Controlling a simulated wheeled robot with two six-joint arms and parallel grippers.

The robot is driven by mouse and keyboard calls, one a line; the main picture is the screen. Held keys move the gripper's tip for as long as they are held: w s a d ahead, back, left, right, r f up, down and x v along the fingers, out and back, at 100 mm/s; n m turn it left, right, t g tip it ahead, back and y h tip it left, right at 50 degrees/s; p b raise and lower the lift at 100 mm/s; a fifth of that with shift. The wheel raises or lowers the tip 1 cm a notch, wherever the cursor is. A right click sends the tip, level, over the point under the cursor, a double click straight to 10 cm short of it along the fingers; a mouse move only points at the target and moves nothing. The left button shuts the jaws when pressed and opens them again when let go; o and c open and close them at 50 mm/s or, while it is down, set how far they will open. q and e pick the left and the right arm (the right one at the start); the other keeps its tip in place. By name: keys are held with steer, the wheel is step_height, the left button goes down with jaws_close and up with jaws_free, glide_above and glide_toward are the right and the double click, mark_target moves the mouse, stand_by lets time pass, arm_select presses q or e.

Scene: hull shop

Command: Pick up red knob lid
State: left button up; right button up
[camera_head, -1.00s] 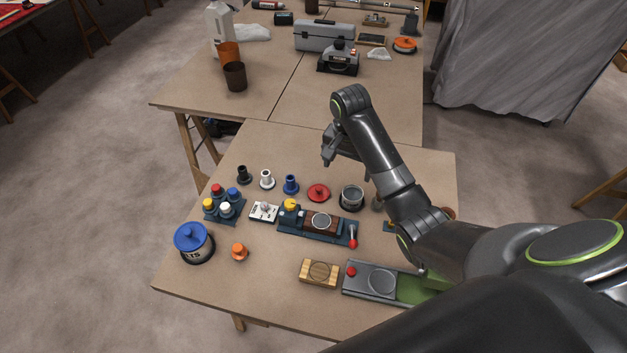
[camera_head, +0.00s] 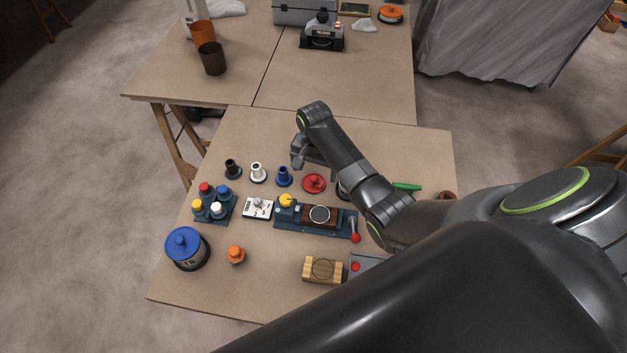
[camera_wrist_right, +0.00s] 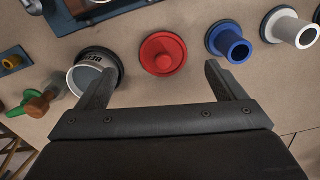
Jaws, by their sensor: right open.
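The red knob lid (camera_head: 314,183) is a flat red disc with a round knob, lying on the near table to the right of a blue spool. In the right wrist view the lid (camera_wrist_right: 163,53) lies beyond my fingertips, roughly between their lines. My right gripper (camera_wrist_right: 160,80) is open and empty. In the head view my right gripper (camera_head: 303,160) hangs above the table just behind the lid, apart from it. My left gripper is not in view.
A grey open pot (camera_wrist_right: 92,76) stands beside the lid, close to one finger. Blue (camera_head: 284,177), white (camera_head: 258,172) and black (camera_head: 233,168) spools stand left of it. A blue fixture (camera_head: 297,212) with a red-tipped lever lies in front.

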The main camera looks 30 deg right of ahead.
mark_target(313, 180)
steer(key=shift+f, duration=0.35)
steer(key=f, duration=0.4)
steer(key=shift+w+a, duration=0.1)
steer(key=shift+w, duration=0.15)
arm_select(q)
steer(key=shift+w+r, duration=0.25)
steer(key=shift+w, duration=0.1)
arm_select(e)
steer(key=shift+f, duration=0.55)
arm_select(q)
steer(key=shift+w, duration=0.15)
arm_select(e)
steer(key=c, duration=1.1)
steer(key=shift+o, duration=0.2)
